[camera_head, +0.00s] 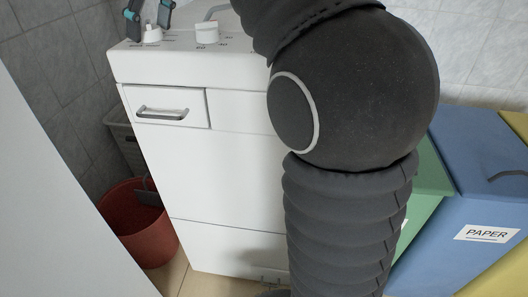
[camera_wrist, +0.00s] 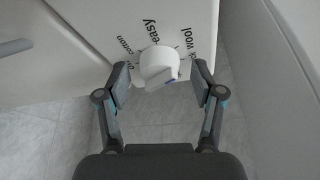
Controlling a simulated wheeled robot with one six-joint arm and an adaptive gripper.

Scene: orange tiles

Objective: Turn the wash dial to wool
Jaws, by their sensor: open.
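The white wash dial (camera_wrist: 158,65) sits on the white top panel of the washing machine (camera_head: 200,150), with printed labels around it. "Cotton" and "easy" read on the left and top; "wool" reads on the right, with a partly hidden word beside it. A small blue mark shows on the dial's lower right side. My gripper (camera_wrist: 160,73) is open, with one finger on each side of the dial and gaps between them. In the head view, my gripper (camera_head: 148,22) is around the left knob (camera_head: 152,34).
A second white knob (camera_head: 207,32) stands to the right on the same panel. A drawer with a handle (camera_head: 162,113) is below. A red bin (camera_head: 140,222) stands at left; green, blue (camera_head: 480,215) and yellow bins stand at right. My arm covers the machine's right side.

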